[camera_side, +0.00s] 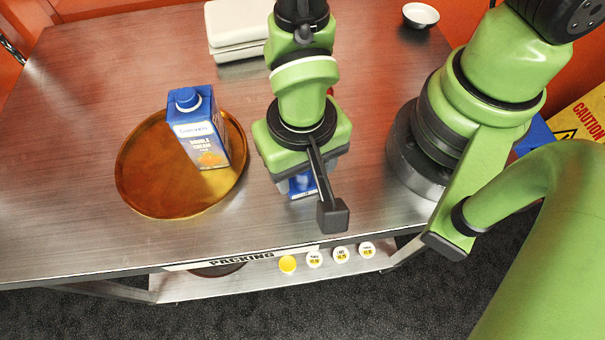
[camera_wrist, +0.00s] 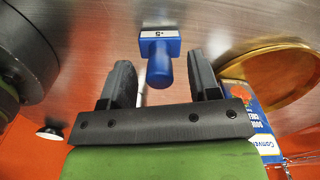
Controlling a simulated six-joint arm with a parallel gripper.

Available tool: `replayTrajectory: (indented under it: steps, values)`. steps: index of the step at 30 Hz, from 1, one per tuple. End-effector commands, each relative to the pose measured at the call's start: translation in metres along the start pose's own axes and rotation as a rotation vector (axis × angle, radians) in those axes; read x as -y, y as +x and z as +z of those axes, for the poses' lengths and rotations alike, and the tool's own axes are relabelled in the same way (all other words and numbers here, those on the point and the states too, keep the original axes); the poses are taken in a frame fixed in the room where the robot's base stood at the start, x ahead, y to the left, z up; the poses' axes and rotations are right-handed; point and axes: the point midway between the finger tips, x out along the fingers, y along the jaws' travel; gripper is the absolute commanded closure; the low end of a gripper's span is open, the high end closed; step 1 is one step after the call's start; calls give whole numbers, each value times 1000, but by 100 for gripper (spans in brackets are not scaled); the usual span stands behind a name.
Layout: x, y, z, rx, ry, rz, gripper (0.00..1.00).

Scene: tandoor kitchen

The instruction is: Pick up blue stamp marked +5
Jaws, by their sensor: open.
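The blue stamp (camera_wrist: 160,57) stands on the steel table in the wrist view, with a white label reading +5 on its base and its rounded handle towards my gripper. My gripper (camera_wrist: 163,80) is open, and the stamp's handle shows between its two dark fingers, with space on both sides. I cannot tell how deep the handle sits between them. In the side view my gripper (camera_side: 310,180) is above the table, and the stamp (camera_side: 302,184) shows partly below it, mostly hidden by the wrist.
White closed boxes (camera_side: 236,28) stand at the back. The table's front edge with a PACKING label (camera_side: 240,258) is close.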

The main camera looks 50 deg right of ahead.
Motion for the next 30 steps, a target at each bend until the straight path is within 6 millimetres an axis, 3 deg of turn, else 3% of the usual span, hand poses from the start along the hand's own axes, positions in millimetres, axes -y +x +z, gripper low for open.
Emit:
replayTrajectory:
  steps: [11, 18, 30]
  values:
    - [0, 10, 0, 0, 1, -1, 44]
    - [0, 10, 0, 0, 1, -1, 97]
    - [1, 5, 0, -1, 0, -3, 98]
